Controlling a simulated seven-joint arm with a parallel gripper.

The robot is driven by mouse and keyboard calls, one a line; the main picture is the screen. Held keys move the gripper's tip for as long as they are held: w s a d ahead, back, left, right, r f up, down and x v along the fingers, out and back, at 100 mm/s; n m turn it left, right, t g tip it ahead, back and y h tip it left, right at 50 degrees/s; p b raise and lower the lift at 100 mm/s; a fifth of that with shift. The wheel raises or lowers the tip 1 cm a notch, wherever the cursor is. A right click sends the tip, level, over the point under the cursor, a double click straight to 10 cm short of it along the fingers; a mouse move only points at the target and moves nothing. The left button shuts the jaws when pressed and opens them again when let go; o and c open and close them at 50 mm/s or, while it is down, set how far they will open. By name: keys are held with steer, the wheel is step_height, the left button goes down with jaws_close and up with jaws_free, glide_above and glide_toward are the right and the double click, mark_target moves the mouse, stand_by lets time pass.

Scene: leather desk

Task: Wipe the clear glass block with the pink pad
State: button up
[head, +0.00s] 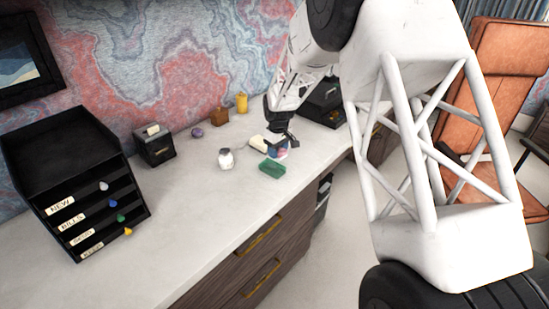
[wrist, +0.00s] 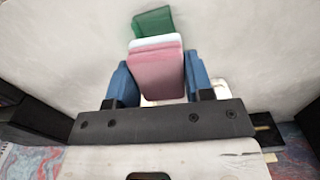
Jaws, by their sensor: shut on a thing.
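My gripper (head: 277,149) is low over the desk and shut on the pink pad (wrist: 158,72), which has a white layer along its far edge. In the wrist view the pad sits between my two blue fingers. A green, glass-like block (head: 272,168) lies flat on the desk just in front of my gripper in the head view. In the wrist view the block (wrist: 152,20) shows just beyond the pad, partly hidden by it. I cannot tell whether pad and block touch. No colourless block is clearly visible.
A white jar (head: 226,159) stands left of the gripper, and a cream object (head: 258,142) lies close behind it. A purple ball (head: 197,132), brown and yellow containers (head: 241,103) and a dark box (head: 154,145) stand near the wall.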

steer(key=shift+w+d+r+n, duration=0.15)
steer(key=shift+w+d+n, duration=0.15)
steer(key=shift+w+n, duration=0.25)
